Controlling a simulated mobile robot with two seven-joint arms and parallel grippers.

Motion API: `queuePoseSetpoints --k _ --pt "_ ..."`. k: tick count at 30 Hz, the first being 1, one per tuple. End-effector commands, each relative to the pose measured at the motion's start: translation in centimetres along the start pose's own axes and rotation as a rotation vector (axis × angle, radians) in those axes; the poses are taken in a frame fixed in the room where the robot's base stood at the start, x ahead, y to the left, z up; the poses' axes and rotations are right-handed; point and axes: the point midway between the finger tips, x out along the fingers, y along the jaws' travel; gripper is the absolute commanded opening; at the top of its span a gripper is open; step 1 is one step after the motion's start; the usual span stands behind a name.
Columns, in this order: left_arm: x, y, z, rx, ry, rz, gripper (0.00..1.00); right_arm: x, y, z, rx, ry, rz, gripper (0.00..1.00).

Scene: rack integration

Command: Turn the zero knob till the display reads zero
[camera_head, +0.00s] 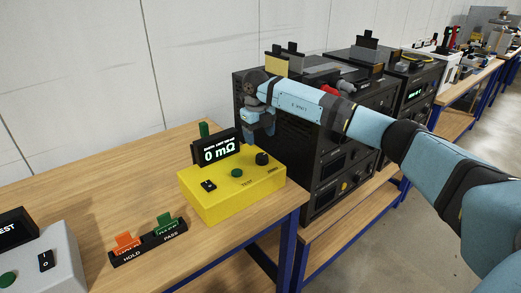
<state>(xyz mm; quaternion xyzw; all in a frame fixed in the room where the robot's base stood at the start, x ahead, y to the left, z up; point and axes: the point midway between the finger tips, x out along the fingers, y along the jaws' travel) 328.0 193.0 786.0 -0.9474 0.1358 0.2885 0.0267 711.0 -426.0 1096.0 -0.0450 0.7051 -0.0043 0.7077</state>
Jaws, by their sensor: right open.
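The yellow meter box (225,205) stands on the wooden bench. Its tilted black display (218,153) reads "0 mΩ", with smaller text above. A black knob (262,158) sits on the box's top at the right; its label is too small to read. My right gripper (261,136) points down above and slightly behind this knob, apart from it as far as I can tell. It is open, and no object shows in it. Its fingers are small and partly merge with the dark rack behind. My left gripper is not in view.
The box also carries a green button (237,173) and a black switch (208,185). A black holder with orange HOLD (127,243) and green PASS (166,226) tags lies in front. A grey box (40,270) is at lower left. Black rack units (340,150) stand at right.

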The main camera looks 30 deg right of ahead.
Motion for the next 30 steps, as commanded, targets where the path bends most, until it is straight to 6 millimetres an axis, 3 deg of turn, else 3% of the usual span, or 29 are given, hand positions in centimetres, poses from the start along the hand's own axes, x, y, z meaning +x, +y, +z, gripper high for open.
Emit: queuePoseSetpoints --k 3,10,30 --pt "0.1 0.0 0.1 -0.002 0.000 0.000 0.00 -2.5 0.0 0.0 0.000 -0.002 0.000 0.71" --pt "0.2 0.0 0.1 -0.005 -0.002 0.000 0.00 -5.2 0.0 0.0 0.001 0.000 0.000 0.71" --pt "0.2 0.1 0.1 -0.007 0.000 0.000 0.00 -5.3 0.6 0.0 -0.010 -0.005 0.015 0.71"
